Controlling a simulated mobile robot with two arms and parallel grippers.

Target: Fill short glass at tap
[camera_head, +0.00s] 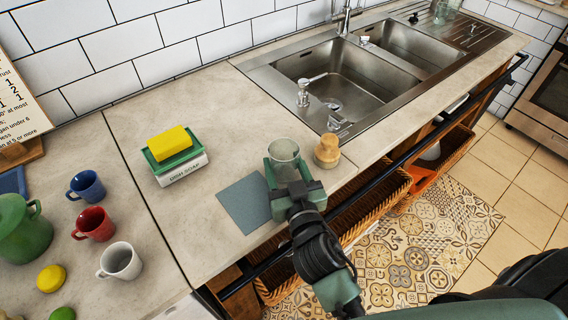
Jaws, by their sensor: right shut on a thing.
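A short clear glass (284,154) is at the front of the counter, left of the sink. My right gripper (285,172) is shut on the glass, with its fingers at the glass's sides. The glass looks upright; I cannot tell whether it touches the counter. The tap (346,18) stands behind the double steel sink (338,80), at the top of the view, and its upper end is cut off. My left gripper is not in view.
A wooden brush (327,150) stands just right of the glass. A grey cloth (244,203) lies left of it. The soap holder (178,165) with a yellow sponge (169,143) and mugs (94,223) are farther left.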

